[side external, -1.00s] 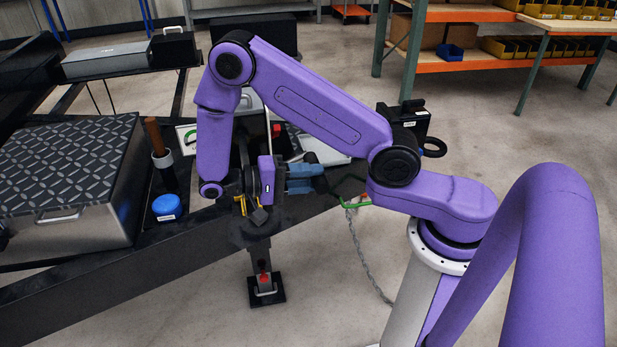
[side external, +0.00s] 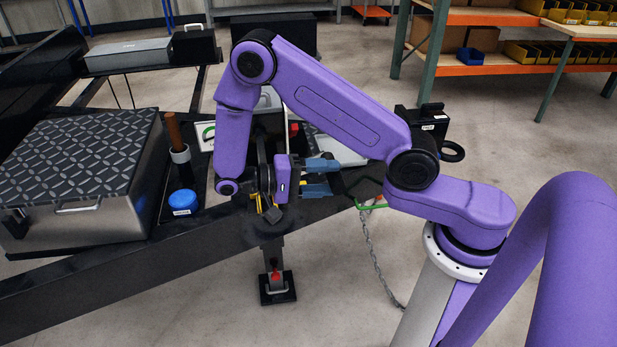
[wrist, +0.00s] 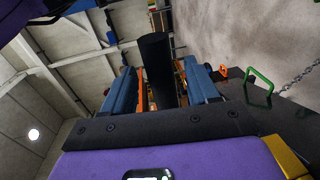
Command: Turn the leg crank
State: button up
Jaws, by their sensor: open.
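My gripper (side external: 334,177) is open above the black trailer frame, its two blue fingers apart and pointing right in the side external view. In the wrist view, a black cylinder (wrist: 155,65) stands between the fingers (wrist: 158,90), with gaps on both sides. It looks like a handle, but I cannot tell whether it is the crank's. The trailer leg (side external: 276,263) stands below the frame, with a red part and a dark foot plate on the floor. I cannot make out the crank in the side external view.
A metal toolbox (side external: 72,215) with a tread-plate lid stands at left on the frame. A blue-topped round container (side external: 183,200) and a brown-handled tool (side external: 173,132) are nearby. A green hook (side external: 372,207) and chain (side external: 371,245) hang right of the gripper. The floor around the leg is clear.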

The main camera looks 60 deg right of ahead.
jog(key=v, duration=1.1)
jog(key=shift+a, duration=0.2)
jog(key=shift+w+a, duration=0.1)
jog(key=shift+w, duration=0.15)
